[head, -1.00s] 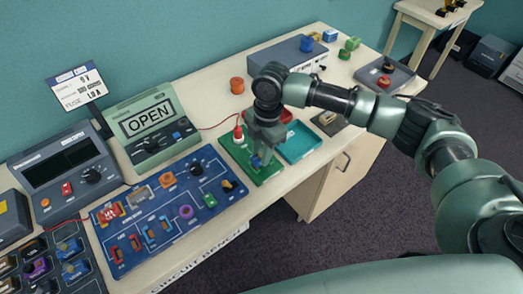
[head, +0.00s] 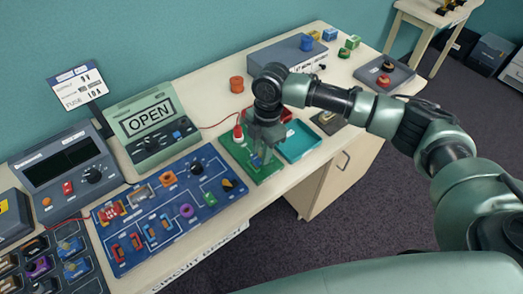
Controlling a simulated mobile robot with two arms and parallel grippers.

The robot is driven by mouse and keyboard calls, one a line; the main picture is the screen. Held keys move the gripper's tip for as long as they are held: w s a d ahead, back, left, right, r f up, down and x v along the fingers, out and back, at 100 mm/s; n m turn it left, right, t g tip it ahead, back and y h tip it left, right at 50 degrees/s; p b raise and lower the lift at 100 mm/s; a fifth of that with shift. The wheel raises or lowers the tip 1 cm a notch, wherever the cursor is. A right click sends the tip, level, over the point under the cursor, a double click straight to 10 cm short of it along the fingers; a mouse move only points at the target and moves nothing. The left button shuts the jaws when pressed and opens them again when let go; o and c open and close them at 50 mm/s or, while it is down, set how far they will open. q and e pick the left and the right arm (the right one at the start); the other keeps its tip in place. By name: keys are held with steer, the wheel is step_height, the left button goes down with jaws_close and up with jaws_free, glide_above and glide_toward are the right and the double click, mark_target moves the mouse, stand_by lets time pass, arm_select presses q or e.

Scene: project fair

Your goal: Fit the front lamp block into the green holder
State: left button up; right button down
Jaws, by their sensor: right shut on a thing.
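The green holder (head: 270,173) is a flat green board on the table, just right of the blue circuit board. My right gripper (head: 262,157) points down over the middle of it. It is shut on a small block with a bit of blue (head: 256,161) showing, which I take to be the front lamp block. The fingers hide most of the block, and I cannot tell whether it is seated in the holder or just above it. A red plug-like piece (head: 238,132) stands at the holder's back left. My left gripper is not in view.
A teal tray (head: 304,147) and a red tray lie right of the holder. The blue circuit board (head: 150,225) with several parts lies to the left. A meter reading OPEN (head: 148,117) stands behind. A grey box (head: 285,57) and an orange cylinder (head: 237,84) are further back.

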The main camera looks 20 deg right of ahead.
steer(key=shift+f, duration=0.6)
stand_by(0.3)
steer(key=c, duration=1.1)
jaws_free()
steer(key=shift+o, duration=0.2)
steer(key=o, duration=0.5)
steer(key=shift+r+p, duration=4.05)
steer(key=shift+f, duration=0.1)
